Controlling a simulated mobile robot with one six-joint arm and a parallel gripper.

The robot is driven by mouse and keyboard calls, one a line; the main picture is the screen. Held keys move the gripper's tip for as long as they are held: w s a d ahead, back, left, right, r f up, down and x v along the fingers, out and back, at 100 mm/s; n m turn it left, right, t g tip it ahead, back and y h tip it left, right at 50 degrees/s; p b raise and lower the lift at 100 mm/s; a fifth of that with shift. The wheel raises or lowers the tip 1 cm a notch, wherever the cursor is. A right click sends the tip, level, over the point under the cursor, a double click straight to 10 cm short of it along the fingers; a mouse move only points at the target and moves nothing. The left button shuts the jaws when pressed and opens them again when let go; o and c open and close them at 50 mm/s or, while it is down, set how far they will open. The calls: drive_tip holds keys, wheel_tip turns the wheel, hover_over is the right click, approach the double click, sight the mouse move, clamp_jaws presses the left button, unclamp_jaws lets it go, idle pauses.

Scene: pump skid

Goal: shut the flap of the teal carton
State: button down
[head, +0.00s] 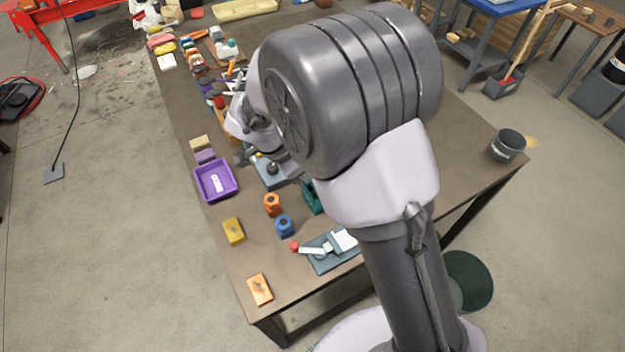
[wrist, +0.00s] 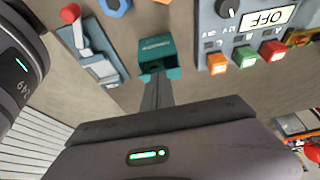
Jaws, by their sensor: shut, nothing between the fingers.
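The teal carton (wrist: 155,50) stands on the bench ahead of my gripper in the wrist view. A teal edge shows on its near side, close to my fingertips; I cannot tell how far the flap stands open. In the head view the carton (head: 313,199) is mostly hidden behind my arm. My gripper (wrist: 156,80) is shut and empty, with its narrow fingers pointing at the near side of the carton. Whether the fingertips touch it I cannot tell. The gripper's fingers are not clear in the head view.
A lever clamp with a red knob (wrist: 97,62) lies left of the carton, and a button box with an OFF display (wrist: 245,40) stands close on the right. Blue (head: 284,226) and orange (head: 272,204) hex pieces and a purple bin (head: 230,196) are nearby.

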drive_tip(key=shift+t+h, duration=0.3)
drive_tip(key=shift+h, duration=0.2)
drive_tip(key=f+b, duration=0.1)
drive_tip(key=b, duration=0.1)
drive_tip(key=a+f+b, duration=0.1)
drive_tip(key=b, duration=0.2)
drive_tip(key=s+a+f+b, duration=0.1)
drive_tip(key=f+b, duration=0.1)
drive_tip(key=shift+s+b, duration=0.1)
drive_tip(key=shift+b, duration=0.3)
drive_tip(key=shift+a, duration=0.1)
